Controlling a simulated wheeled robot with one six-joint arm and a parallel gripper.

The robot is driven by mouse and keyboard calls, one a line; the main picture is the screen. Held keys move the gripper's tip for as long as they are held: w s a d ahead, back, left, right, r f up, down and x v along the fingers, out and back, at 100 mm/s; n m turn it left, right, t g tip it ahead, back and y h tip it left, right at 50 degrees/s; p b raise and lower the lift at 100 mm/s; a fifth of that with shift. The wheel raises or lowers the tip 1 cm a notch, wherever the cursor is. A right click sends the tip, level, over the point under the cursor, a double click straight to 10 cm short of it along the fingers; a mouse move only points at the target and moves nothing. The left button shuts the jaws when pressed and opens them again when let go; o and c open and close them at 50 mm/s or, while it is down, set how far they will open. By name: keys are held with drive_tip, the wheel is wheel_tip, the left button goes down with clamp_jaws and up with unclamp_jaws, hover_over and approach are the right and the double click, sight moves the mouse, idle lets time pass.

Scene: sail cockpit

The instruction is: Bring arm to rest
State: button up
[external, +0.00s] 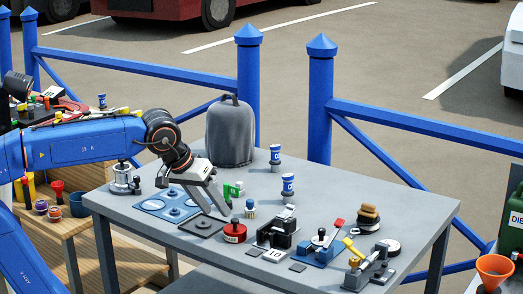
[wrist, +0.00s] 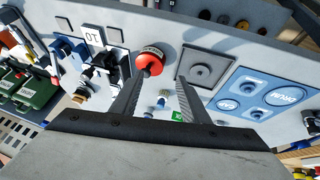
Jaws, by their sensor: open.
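My blue arm reaches in from the left in the external view. My gripper (external: 217,207) hangs above the grey table (external: 141,199), pointing down and to the right, next to a red round piece (external: 235,232) and a dark square plate (external: 202,223). In the wrist view the two dark fingers of my gripper (wrist: 158,96) stand apart with nothing between their tips. Past them lie the red piece (wrist: 150,62), the dark square plate (wrist: 203,69) and a blue panel (wrist: 262,95) with round discs.
A grey canister (external: 230,135) stands at the table's back. Blue-and-white cans (external: 288,186) stand near the middle. Levered fixtures (external: 320,245) crowd the right front. A blue fence (external: 249,80) runs behind. A wooden side table (external: 62,228) with small pots is at left.

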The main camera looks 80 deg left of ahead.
drive_tip(key=s+d+f+m+h, duration=0.1)
drive_tip(key=s+d+f+m, duration=0.3)
drive_tip(key=s+f, duration=0.3)
drive_tip(key=s+d+f+m+h, duration=0.1)
drive_tip(key=s+d+f+m, duration=0.4)
drive_tip(key=s+f, duration=0.3)
wheel_tip(320, 180, down, 4)
drive_tip(key=shift+d+r+g, duration=0.1)
drive_tip(key=shift+d+g, duration=0.3)
drive_tip(key=shift+d, duration=0.3)
